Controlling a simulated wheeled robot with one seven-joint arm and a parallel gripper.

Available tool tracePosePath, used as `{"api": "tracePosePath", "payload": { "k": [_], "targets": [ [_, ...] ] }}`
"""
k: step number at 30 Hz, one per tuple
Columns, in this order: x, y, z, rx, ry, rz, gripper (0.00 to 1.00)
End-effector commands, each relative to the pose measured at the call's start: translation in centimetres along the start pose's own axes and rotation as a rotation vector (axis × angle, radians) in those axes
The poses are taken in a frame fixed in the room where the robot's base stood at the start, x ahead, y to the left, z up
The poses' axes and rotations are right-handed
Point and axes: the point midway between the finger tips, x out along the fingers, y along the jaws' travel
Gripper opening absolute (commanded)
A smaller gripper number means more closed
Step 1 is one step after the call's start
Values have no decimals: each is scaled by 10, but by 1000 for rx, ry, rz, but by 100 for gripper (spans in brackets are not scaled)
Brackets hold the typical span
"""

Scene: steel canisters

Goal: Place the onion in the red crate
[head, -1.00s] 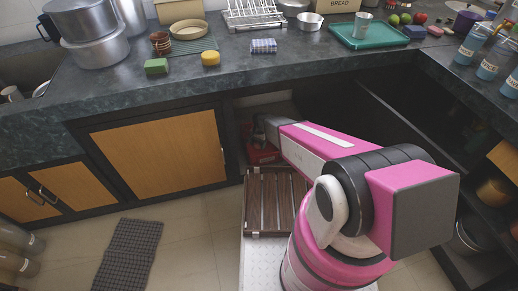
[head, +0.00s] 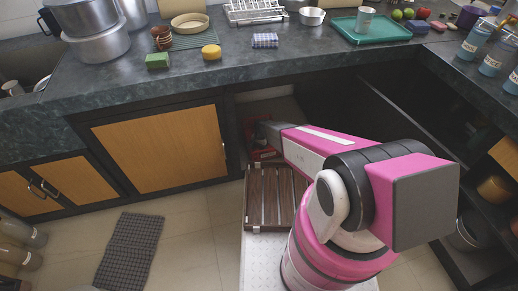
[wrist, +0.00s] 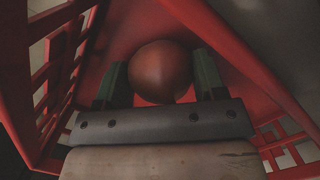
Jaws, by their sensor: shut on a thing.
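The onion (wrist: 160,72) is a round, brownish-red bulb in the wrist view. My gripper (wrist: 161,62) is shut on it, with one dark green finger on each side. The onion and fingers are inside the red crate (wrist: 255,55), whose slatted walls rise on both sides. I cannot tell whether the onion touches the crate's floor. In the head view the red crate (head: 266,154) shows in part in the dark opening under the counter. My arm reaches in there, and the onion is hidden from that view.
A dark wooden slatted rack (head: 268,200) lies in front of the opening. A cabinet door (head: 160,150) closes the space to the left.

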Motion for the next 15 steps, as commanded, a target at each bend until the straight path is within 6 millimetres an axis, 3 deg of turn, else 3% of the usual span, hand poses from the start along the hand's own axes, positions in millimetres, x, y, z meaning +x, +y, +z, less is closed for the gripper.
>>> {"api": "tracePosePath", "payload": {
  "k": [1, 3, 15],
  "targets": [
    [1, 0, 0, 0, 0, 0, 70],
    [0, 0, 0, 0, 0, 0, 89],
    [-8, 0, 1, 0, 0, 0, 89]
  ]
}}
